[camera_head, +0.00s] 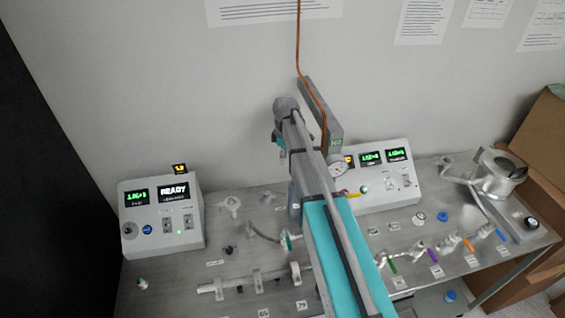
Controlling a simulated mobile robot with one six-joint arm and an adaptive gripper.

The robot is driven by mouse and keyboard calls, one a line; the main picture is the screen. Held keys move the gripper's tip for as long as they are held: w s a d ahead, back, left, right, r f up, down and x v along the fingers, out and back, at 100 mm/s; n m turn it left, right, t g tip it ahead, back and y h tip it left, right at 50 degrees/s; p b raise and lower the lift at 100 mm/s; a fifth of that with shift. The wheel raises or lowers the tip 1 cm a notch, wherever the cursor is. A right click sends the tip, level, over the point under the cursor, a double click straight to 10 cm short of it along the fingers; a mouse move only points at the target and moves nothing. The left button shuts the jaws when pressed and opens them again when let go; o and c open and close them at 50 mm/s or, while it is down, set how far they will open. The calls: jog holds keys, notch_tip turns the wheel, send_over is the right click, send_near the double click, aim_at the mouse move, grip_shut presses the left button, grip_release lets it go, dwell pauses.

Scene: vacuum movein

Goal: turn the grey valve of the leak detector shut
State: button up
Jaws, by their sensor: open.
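A white box with a lit READY display (163,215) stands at the left of the metal bench; it may be the leak detector, but its label is too small to read. I cannot single out the grey valve with certainty. A row of small metal valves with coloured handles, among them an orange handle (468,245) and a green handle (392,265), lies at the right front. A teal-handled fitting (288,242) is left of my arm. My teal and grey arm reaches across the middle of the bench. My gripper is hidden behind the arm.
A second white box with green displays (385,185) stands right of my arm, with a round gauge (338,166) beside it. A large metal flanged vessel (497,172) stands at the right. A pipe on clamps (255,282) lies at the front. Cardboard boxes (540,140) are beyond the right edge.

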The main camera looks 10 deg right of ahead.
aim_at(275, 192)
jog(key=n, duration=3.4)
jog(key=shift+s+a+n, duration=0.2)
jog(key=shift+a+n, duration=0.1)
jog(key=shift+a, duration=0.1)
jog(key=shift+f, duration=0.1)
jog(key=f+b, duration=0.4)
jog(key=s+a+f+b, duration=0.1)
jog(key=f+b, duration=0.4)
jog(key=s+f+b, duration=0.1)
jog(key=f+b, duration=0.3)
jog(key=shift+s+a+f, duration=0.15)
jog(key=shift+a, duration=0.05)
dwell(0.4)
